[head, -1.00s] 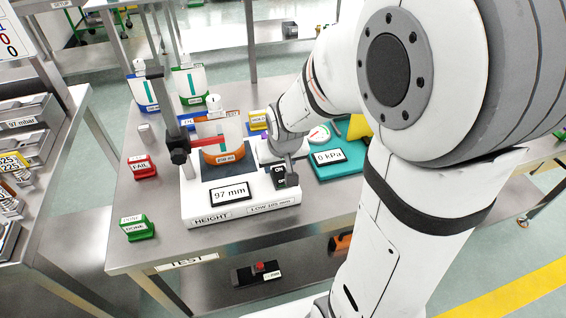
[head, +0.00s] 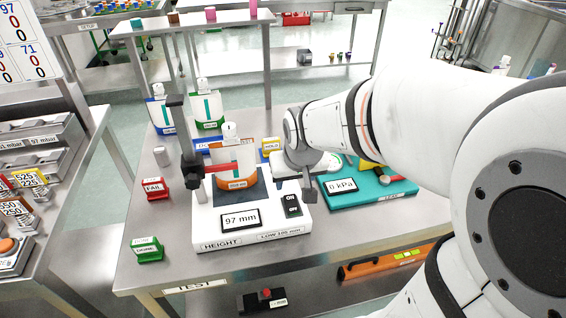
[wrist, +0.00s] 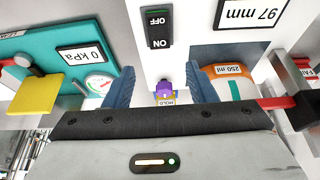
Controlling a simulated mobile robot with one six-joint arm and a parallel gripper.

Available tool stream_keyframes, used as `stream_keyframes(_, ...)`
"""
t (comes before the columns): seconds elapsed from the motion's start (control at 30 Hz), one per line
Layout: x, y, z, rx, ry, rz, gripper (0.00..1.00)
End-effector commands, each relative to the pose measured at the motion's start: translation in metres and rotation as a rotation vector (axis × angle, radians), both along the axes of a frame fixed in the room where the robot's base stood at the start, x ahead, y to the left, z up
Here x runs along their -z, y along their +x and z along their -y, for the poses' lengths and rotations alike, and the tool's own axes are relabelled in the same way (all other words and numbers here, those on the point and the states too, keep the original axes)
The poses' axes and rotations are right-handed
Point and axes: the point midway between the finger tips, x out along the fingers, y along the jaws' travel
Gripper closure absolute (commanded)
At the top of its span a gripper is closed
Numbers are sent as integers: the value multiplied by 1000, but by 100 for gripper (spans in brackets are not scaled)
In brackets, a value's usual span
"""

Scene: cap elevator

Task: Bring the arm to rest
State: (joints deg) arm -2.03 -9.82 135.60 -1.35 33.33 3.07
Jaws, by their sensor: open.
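My white arm reaches in from the right in the head view. My gripper (head: 308,190) is over the test bench, at the right edge of the white height gauge (head: 230,244) that reads 97 mm. In the wrist view, two blue fingers of my gripper (wrist: 159,88) stand wide apart with nothing held between them. An orange-based 250 ml bottle (head: 236,183) stands on the gauge beside a dark post (head: 190,150) with a red arm. The gripper partly hides the space between the gauge and the teal leak tester (head: 375,200).
The leak tester reads 0 kPa and has a yellow part (wrist: 35,95) on it. Red FAIL (head: 156,188) and green DONE (head: 147,249) blocks are at the bench's left. Blue (head: 160,117) and green (head: 207,110) bottles stand behind. A lower shelf holds an orange tool (head: 390,262).

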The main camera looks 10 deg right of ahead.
Motion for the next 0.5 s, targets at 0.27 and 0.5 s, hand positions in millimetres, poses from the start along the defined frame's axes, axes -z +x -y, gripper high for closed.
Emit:
stream_keyframes(0.27,-1,0,0,0,0,0,49)
stream_keyframes(0.5,-35,-45,6,3,-2,-44,49)
